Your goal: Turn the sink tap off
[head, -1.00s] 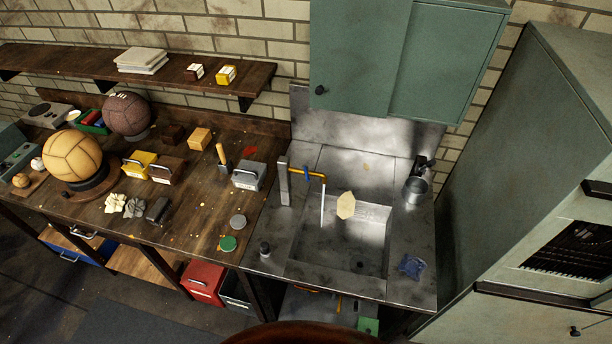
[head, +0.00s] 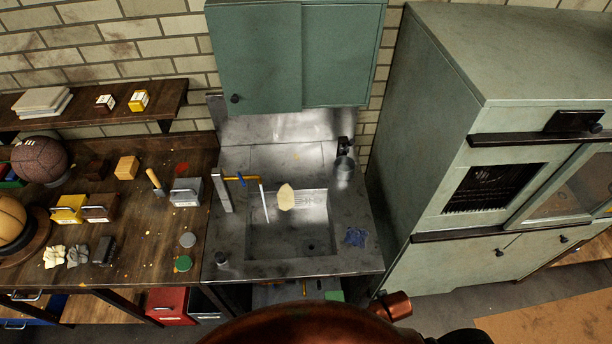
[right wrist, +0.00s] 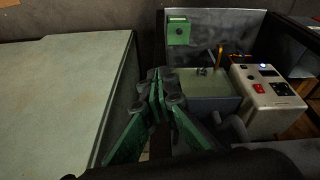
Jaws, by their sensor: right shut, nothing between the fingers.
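The sink (head: 290,268) is a grey metal basin set in a metal counter in the head view. A thin white stream of water (head: 264,203) runs down from the spout end into the basin. My right gripper (right wrist: 158,85) shows only in the right wrist view, its green fingers together and empty, away from the tap. My left gripper is in neither view.
A green wall cupboard (head: 250,60) hangs above the sink. A tall green cabinet (head: 410,130) stands to its right. A wooden bench (head: 130,245) with balls and small boxes is to the left. The right wrist view shows a pale box with a red switch (right wrist: 268,88).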

